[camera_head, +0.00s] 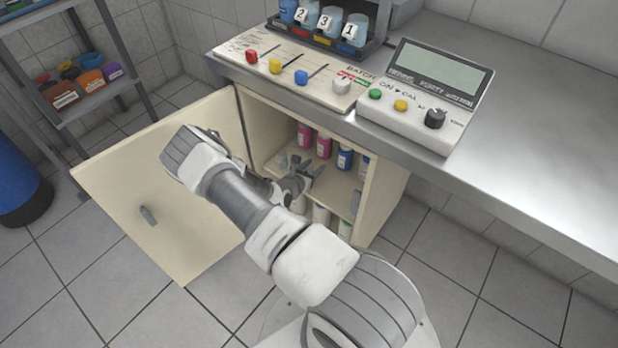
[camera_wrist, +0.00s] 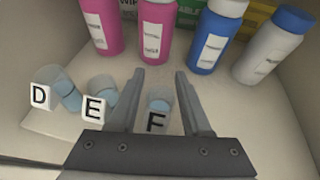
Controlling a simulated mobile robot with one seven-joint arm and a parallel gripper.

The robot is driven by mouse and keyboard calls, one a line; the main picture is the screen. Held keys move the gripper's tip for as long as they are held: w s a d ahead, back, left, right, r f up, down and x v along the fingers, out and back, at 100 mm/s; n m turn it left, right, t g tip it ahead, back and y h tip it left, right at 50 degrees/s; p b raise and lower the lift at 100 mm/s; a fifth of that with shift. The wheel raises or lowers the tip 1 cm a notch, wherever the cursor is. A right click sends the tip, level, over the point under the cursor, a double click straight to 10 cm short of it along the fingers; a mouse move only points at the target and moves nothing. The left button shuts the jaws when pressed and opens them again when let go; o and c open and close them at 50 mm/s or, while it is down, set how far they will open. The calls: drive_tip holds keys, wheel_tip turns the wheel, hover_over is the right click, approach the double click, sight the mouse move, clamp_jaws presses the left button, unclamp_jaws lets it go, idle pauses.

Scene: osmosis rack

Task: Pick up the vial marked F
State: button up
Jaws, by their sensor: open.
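The vial marked F (camera_wrist: 158,103) is a small clear vial with blue contents and a white label with a black F. In the wrist view it stands between the two fingers of my gripper (camera_wrist: 158,85), which are open on either side of it. I cannot tell whether either finger touches it. Vials marked D (camera_wrist: 68,92) and E (camera_wrist: 103,88) stand to its left, E close to the left finger. In the head view my gripper (camera_head: 312,170) reaches into the open cabinet (camera_head: 385,205); the F vial cannot be made out there.
Behind the vials stand pink bottles (camera_wrist: 158,30), a blue bottle (camera_wrist: 215,38) and a white bottle with a blue cap (camera_wrist: 272,45). The cabinet door (camera_head: 150,190) is swung open to the left. A steel counter (camera_head: 530,150) overhangs the cabinet.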

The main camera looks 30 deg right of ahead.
clamp_jaws()
drive_tip(key=shift+r, duration=0.1)
idle(0.3)
